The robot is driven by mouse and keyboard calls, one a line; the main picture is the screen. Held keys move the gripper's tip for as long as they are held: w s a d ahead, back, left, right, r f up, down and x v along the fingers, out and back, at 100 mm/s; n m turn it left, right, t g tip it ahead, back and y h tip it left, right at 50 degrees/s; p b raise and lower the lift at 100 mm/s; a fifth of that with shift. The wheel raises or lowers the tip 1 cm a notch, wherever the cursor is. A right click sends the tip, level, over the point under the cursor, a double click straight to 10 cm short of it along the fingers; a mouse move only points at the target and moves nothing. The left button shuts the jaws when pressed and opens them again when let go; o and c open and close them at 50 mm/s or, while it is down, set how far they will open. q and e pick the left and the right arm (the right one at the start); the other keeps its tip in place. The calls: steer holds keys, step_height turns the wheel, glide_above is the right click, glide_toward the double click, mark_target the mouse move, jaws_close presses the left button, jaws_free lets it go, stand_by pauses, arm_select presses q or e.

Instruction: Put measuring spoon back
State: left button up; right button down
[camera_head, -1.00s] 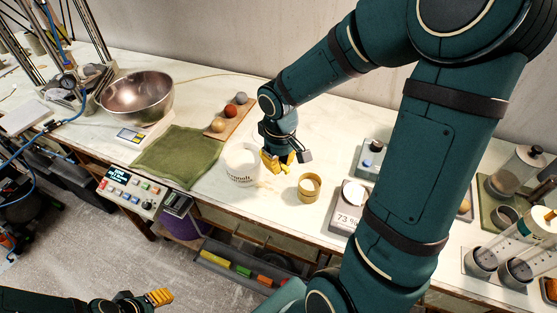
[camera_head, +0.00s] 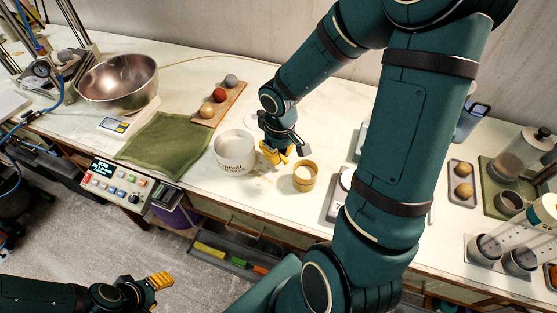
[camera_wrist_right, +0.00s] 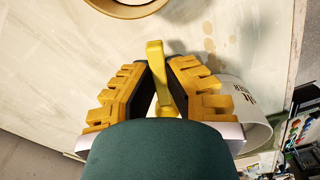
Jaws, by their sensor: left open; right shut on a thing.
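My right gripper (camera_head: 275,153) is low over the white worktop, between a white tub (camera_head: 235,155) and a tan ring-shaped cup (camera_head: 305,177). In the right wrist view my right gripper (camera_wrist_right: 156,72) is shut on a yellow measuring spoon (camera_wrist_right: 155,62), whose flat handle end sticks out between the fingers. The tub (camera_wrist_right: 248,110) also shows right of the fingers, and the cup (camera_wrist_right: 125,8) at the top edge. My left gripper (camera_head: 155,284) is open and empty over the floor at lower left.
A green cloth (camera_head: 165,145), a metal bowl (camera_head: 118,80) and a board (camera_head: 222,105) with three balls lie to the left. A scale (camera_head: 337,205) is partly hidden behind my right arm. Clear jars and tubes stand at far right. Stains mark the worktop near the tub.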

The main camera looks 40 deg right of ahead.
mark_target(279, 165)
steer(key=shift+f+b, duration=0.35)
steer(key=shift+f, duration=1.05)
steer(key=shift+f, duration=0.2)
steer(key=c, duration=1.1)
jaws_free()
steer(key=shift+c, duration=0.2)
steer(key=shift+r, duration=0.1)
steer(key=shift+r, duration=0.2)
step_height(279, 165, up, 12)
steer(key=p, duration=0.3)
steer(key=shift+s, duration=0.15)
